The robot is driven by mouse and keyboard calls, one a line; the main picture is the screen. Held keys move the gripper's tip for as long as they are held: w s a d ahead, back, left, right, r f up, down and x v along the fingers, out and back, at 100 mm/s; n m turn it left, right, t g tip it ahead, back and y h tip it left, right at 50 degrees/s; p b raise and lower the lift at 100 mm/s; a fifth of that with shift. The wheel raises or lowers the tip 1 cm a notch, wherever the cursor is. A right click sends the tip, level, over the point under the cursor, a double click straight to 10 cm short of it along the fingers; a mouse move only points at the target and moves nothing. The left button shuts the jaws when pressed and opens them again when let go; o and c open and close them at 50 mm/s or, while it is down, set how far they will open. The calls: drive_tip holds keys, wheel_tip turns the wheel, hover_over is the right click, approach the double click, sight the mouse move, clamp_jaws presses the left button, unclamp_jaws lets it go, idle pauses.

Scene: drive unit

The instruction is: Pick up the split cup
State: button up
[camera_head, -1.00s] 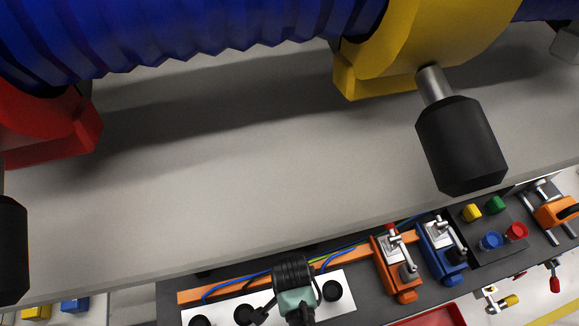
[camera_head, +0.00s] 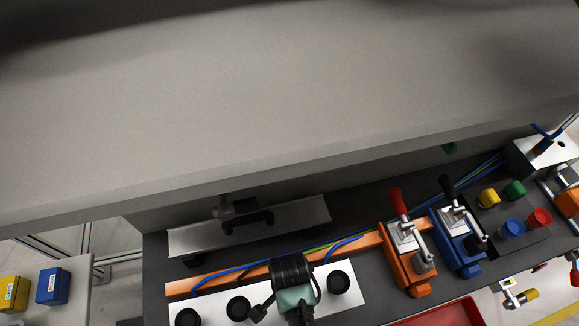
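I cannot make out for certain which thing is the split cup. Four small coloured cup-like pieces stand on a dark block at the right: a blue one (camera_head: 511,229), a red one (camera_head: 540,219), a yellow one (camera_head: 489,198) and a green one (camera_head: 514,189). No split shows in any of them at this size. A teal and black ribbed device (camera_head: 293,285) stands at the bottom middle, cut off by the frame edge. My gripper cannot be made out in this view.
A large grey slab (camera_head: 280,90) spans the upper view, overhanging the dark bench. An orange clamp (camera_head: 408,262) and a blue clamp (camera_head: 458,245) stand left of the coloured pieces. A white plate (camera_head: 352,299) with black round parts and a red tray (camera_head: 440,316) lie in front.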

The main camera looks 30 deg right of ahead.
drive_tip(key=shift+f, duration=0.45)
drive_tip(key=c, duration=1.4)
drive_tip(key=shift+r, duration=0.1)
drive_tip(key=shift+c, duration=0.4)
drive_tip(key=shift+r, duration=0.1)
